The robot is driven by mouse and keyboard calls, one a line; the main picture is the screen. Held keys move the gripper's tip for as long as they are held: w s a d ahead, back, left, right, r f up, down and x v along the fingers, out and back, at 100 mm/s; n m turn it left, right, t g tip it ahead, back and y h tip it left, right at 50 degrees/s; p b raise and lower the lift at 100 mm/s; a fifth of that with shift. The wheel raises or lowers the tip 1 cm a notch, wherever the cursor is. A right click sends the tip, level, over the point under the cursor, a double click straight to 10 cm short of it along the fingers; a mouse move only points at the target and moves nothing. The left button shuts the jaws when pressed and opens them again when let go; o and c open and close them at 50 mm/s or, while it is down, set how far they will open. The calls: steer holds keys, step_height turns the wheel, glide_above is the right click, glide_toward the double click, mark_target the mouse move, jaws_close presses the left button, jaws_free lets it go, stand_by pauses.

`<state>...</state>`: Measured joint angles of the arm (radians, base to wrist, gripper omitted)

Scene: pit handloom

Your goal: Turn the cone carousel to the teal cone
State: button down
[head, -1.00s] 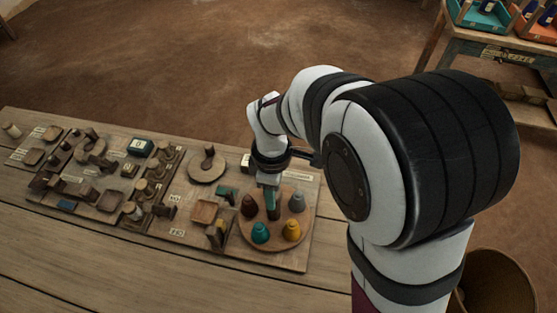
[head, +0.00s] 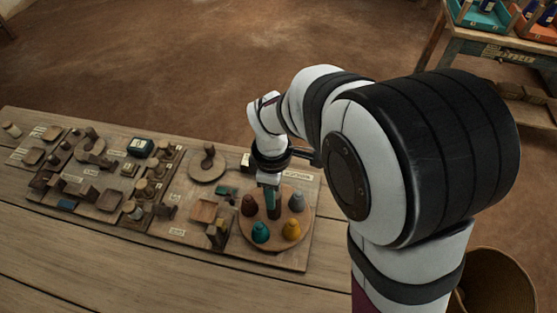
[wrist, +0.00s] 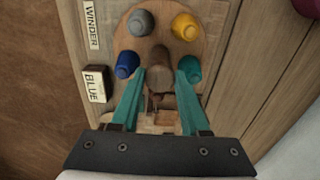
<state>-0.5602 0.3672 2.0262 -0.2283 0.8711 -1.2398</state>
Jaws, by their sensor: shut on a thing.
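The cone carousel (head: 270,243) is a round wooden disc at the right end of the board. It carries several cones around a brown central post (wrist: 160,70). The teal cone (head: 261,232) is at its near left in the head view and beside my right finger in the wrist view (wrist: 189,68). The yellow cone (head: 292,229), grey cone (head: 296,201) and dark red cone (head: 249,205) stand around it. A blue cone (wrist: 127,64) shows in the wrist view. My gripper (wrist: 161,77) points down, its teal fingers shut on the central post.
A block marked BLUE (wrist: 96,84) and a WINDER label (wrist: 91,24) lie beside the carousel. Wooden trays, knobs and posts fill the board to its left (head: 130,180). The table's front (head: 100,270) is bare. A basket (head: 497,280) stands at right.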

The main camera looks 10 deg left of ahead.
stand_by(0.4)
steer(key=m, duration=0.7)
steer(key=shift+m, duration=0.3)
steer(key=m, duration=0.6)
steer(key=shift+m, duration=0.4)
steer(key=shift+c, duration=2)
jaws_free()
steer(key=shift+r, duration=0.1)
